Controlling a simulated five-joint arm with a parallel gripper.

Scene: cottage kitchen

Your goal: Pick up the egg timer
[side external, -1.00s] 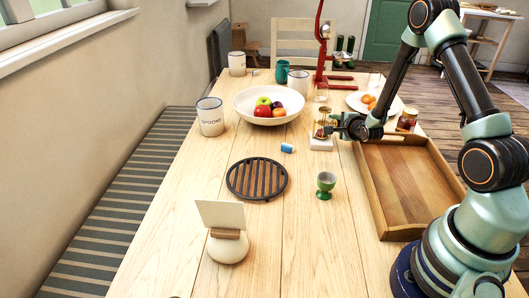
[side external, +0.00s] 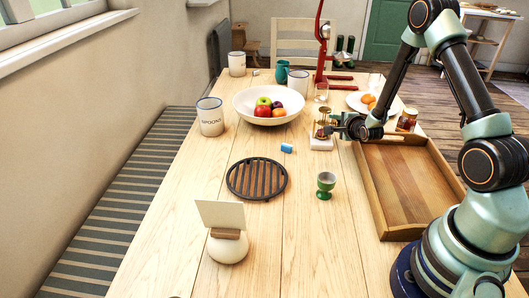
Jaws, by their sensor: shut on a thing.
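The egg timer (side external: 324,115), a small hourglass-like thing in brass colour, is upright at the middle right of the table, above a small white block (side external: 321,143). My gripper (side external: 330,128) reaches in from the right and is shut on the egg timer. Its fingers are small and dark here and partly cover the timer. I cannot tell whether the timer's foot touches the block.
A wooden tray (side external: 367,184) lies below my arm. A fruit bowl (side external: 245,111) stands behind left, and a red lever press (side external: 320,60) behind. A blue item (side external: 287,148), a black trivet (side external: 232,188) and a green egg cup (side external: 325,190) are nearer.

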